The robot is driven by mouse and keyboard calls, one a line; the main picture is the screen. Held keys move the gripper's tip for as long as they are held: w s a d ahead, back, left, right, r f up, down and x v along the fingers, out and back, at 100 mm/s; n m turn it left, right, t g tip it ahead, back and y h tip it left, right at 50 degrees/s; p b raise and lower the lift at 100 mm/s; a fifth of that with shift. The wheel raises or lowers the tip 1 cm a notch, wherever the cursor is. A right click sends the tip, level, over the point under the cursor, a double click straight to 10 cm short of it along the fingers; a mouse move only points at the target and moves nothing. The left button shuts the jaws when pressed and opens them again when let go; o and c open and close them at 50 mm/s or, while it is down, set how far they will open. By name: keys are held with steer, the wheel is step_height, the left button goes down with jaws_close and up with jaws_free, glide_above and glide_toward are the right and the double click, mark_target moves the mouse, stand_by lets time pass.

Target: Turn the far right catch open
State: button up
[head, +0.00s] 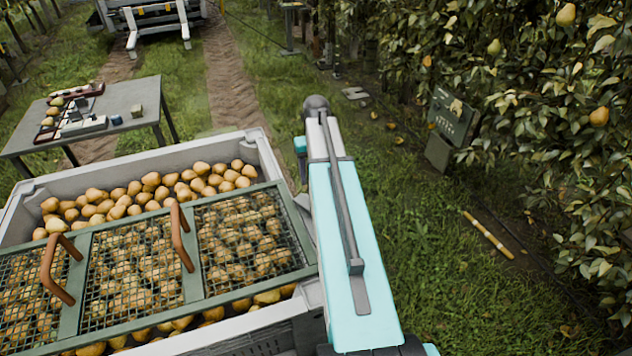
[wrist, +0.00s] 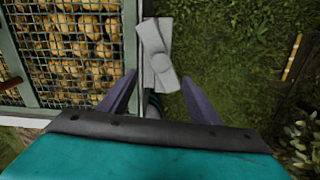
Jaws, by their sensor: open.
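The catch (wrist: 154,38) is a pale grey bar with a round hub. In the wrist view it lies at the edge of the green mesh lid (wrist: 130,45), slightly tilted from the line of that edge. My gripper (wrist: 160,88) is open, one finger on each side of the catch's near end, with clear gaps and no visible contact. In the head view the lid (head: 188,255) lies over the grey crate (head: 262,158) of pears; my arm hides the catch and the gripper there.
Two brown handles (head: 180,238) (head: 52,268) stand up from the lid. A grey table (head: 120,97) with small items stands at the back left. Pear foliage (head: 560,120) and a dark green box (head: 453,118) are on the right. Grass right of the crate is mostly open.

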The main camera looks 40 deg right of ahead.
steer(key=shift+r, duration=0.4)
